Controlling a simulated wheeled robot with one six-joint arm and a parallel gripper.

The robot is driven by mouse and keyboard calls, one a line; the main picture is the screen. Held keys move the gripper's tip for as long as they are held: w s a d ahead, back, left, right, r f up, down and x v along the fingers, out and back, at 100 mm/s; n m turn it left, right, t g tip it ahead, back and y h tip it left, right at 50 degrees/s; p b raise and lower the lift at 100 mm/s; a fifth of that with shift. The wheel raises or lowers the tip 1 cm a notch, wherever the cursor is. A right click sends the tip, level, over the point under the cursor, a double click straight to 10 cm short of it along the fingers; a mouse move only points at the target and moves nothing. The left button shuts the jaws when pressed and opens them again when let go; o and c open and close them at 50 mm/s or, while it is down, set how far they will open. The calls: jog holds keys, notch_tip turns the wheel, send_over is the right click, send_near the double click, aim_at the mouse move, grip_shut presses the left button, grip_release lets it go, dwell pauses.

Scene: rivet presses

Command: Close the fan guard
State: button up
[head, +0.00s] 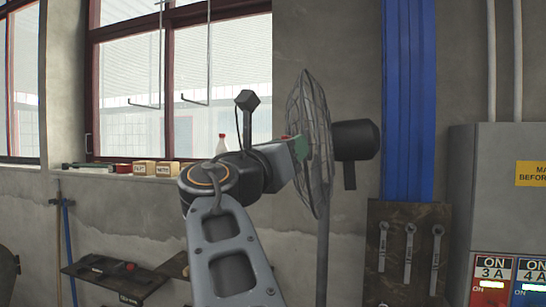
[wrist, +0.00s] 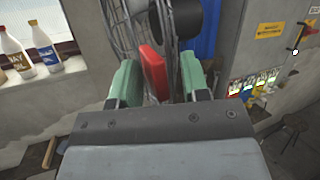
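The fan stands in the middle of the head view, seen nearly edge-on, with a grey wire guard (head: 318,165) and a dark motor housing (head: 356,140) behind it. My gripper (head: 299,147) is at the guard's near side, at about mid-height. In the wrist view my gripper (wrist: 158,88) is open, its two green fingers on either side of a red tab (wrist: 153,68). The tab is nearer the left finger; a gap shows at the right finger. Whether it touches the left finger I cannot tell. The wire guard (wrist: 122,28) shows behind it. The tab's lower end is hidden.
A grey electrical cabinet (head: 492,190) stands at the right, beside a board of hanging wrenches (head: 408,262) and a blue column (head: 408,100). Bottles (wrist: 43,47) stand on the window sill at left. A low shelf (head: 115,278) is on the wall.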

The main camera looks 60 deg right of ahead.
jog(key=s+b+v, duration=0.1)
jog(key=b+v, duration=0.3)
jog(key=v, duration=0.9)
jog(key=shift+w+a, duration=0.4)
jog(key=shift+w, duration=0.05)
jog(key=w+a+f+m+t+y, duration=0.25)
jog(key=w+f+t+y, duration=0.35)
jog(key=f, duration=0.5)
jog(key=w+a+f+m+t+y, duration=0.1)
jog(key=w+f+m+t+y, duration=0.3)
jog(key=w+f, duration=0.6)
jog(key=s+a+f+m+g+y, duration=0.1)
jog(key=s+a+f+m+y, duration=0.1)
jog(key=f, duration=0.6)
jog(key=s+a+f+m+g+y, duration=0.1)
jog(key=a+f+m+y, duration=0.3)
jog(key=f, duration=0.5)
jog(key=s+a+f+m+g+y, duration=0.2)
jog(key=f+m+y, duration=0.3)
jog(key=f, duration=0.4)
jog(key=shift+s+a+f+m+y, duration=0.25)
jog(key=shift+s+a+m+y, duration=0.15)
jog(key=shift+a, duration=0.45)
